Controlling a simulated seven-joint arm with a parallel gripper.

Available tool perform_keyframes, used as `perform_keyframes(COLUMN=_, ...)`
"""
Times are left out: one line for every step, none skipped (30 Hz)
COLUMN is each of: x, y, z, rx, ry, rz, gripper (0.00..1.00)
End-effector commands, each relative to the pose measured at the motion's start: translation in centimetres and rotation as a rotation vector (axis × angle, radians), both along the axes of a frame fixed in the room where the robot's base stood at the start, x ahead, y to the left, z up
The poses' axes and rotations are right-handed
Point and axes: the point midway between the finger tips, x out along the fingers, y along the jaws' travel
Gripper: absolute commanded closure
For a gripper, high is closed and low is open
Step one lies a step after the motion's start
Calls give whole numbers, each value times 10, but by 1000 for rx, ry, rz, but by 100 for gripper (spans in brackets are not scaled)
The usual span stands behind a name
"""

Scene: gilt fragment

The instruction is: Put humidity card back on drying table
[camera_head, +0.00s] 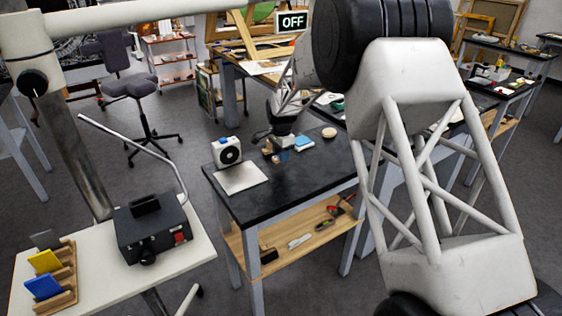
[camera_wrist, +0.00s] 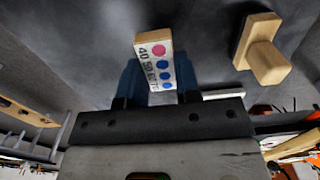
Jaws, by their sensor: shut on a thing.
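The humidity card (camera_wrist: 155,60) shows in the wrist view as a small pale piece with a wooden edge, printed numbers, one pink dot and several blue dots. My gripper (camera_wrist: 160,85) is shut on it, with a blue finger on each side. In the head view my gripper (camera_head: 283,153) points down at the black-topped table (camera_head: 325,185), low over its middle or touching it; I cannot tell which. The card cannot be made out there. I cannot tell from the frames which table is the drying table.
A wooden block with a raised grip (camera_wrist: 262,48) lies beside the card in the wrist view. The black table bears a white-and-blue device (camera_head: 227,152), a pale plate (camera_head: 240,177), a blue-and-white box (camera_head: 304,143) and a round wooden piece (camera_head: 329,132). Its front is clear.

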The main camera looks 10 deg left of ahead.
Motion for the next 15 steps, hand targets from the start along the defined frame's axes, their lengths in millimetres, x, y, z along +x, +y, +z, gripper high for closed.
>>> perform_keyframes(x=3, y=1, z=0, rx=0, ry=0, rz=0, gripper=95)
perform_keyframes(x=4, y=2, z=0, rx=0, ry=0, rz=0, gripper=95)
perform_keyframes(x=5, y=2, z=0, rx=0, ry=0, rz=0, gripper=95)
perform_keyframes(x=6, y=3, z=0, rx=1, ry=-1, rz=0, gripper=95)
perform_keyframes(x=7, y=3, z=0, rx=1, ry=-1, rz=0, gripper=95)
perform_keyframes(x=7, y=3, z=0, rx=1, ry=-1, rz=0, gripper=95)
perform_keyframes(x=7, y=3, z=0, rx=1, ry=-1, rz=0, gripper=95)
perform_keyframes(x=7, y=3, z=0, rx=1, ry=-1, rz=0, gripper=95)
perform_keyframes(x=7, y=3, z=0, rx=1, ry=-1, rz=0, gripper=95)
perform_keyframes(x=7, y=3, z=0, rx=1, ry=-1, rz=0, gripper=95)
perform_keyframes(x=7, y=3, z=0, rx=1, ry=-1, rz=0, gripper=95)
perform_keyframes(x=7, y=3, z=0, rx=1, ry=-1, rz=0, gripper=95)
perform_keyframes(x=7, y=3, z=0, rx=1, ry=-1, rz=0, gripper=95)
perform_keyframes(x=7, y=3, z=0, rx=1, ry=-1, rz=0, gripper=95)
perform_keyframes(x=7, y=3, z=-1, rx=0, ry=0, rz=0, gripper=95)
